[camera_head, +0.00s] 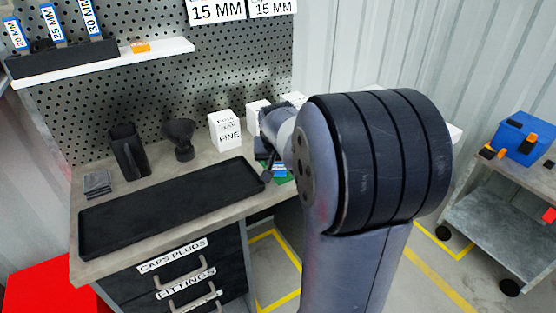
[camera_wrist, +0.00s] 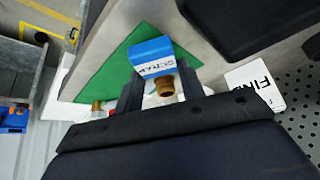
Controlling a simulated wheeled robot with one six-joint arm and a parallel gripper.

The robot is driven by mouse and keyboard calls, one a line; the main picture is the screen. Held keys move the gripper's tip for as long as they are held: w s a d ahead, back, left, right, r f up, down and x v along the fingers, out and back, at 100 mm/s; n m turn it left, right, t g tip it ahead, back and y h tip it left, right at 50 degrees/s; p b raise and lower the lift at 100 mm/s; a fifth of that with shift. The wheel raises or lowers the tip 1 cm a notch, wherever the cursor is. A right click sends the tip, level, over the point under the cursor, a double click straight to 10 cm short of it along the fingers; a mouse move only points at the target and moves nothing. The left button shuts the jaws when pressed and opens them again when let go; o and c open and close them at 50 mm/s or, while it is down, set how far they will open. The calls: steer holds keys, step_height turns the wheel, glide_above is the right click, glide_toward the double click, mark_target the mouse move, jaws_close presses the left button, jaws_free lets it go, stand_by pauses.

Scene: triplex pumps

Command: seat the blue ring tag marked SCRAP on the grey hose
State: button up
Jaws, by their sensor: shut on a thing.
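The blue ring tag marked SCRAP (camera_wrist: 152,55) is held at the fingertips of my gripper (camera_wrist: 160,82) in the wrist view, with its lettered face toward the camera. A copper-coloured round piece (camera_wrist: 165,86) shows just below the tag, between the fingers; I cannot tell whether they touch. In the head view my gripper (camera_head: 267,172) is mostly hidden behind my arm, low over the bench's right end. A small blue patch (camera_head: 279,170) shows beside it. I cannot make out the grey hose in either view.
A green mat (camera_wrist: 112,62) lies under the tag. A black tray (camera_head: 165,208) lies along the bench front. A white FINE box (camera_head: 225,130), a dark funnel (camera_head: 180,138) and a black holder (camera_head: 128,150) stand behind it. A cart with a blue box (camera_head: 524,138) stands at right.

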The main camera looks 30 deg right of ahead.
steer(key=o, duration=1.1)
steer(key=p+v, duration=0.1)
steer(key=v, duration=0.9)
steer(key=shift+s+a+r, duration=0.15)
steer(key=shift+s+r, duration=0.1)
steer(key=shift+r, duration=0.05)
steer(key=b+x, duration=0.1)
steer(key=x, duration=0.9)
steer(key=shift+w+f, duration=0.15)
steer(key=shift+f, duration=0.05)
steer(key=shift+w, duration=0.15)
steer(key=shift+r+p, duration=0.4)
steer(key=shift+p, duration=0.1)
steer(key=shift+f, duration=0.15)
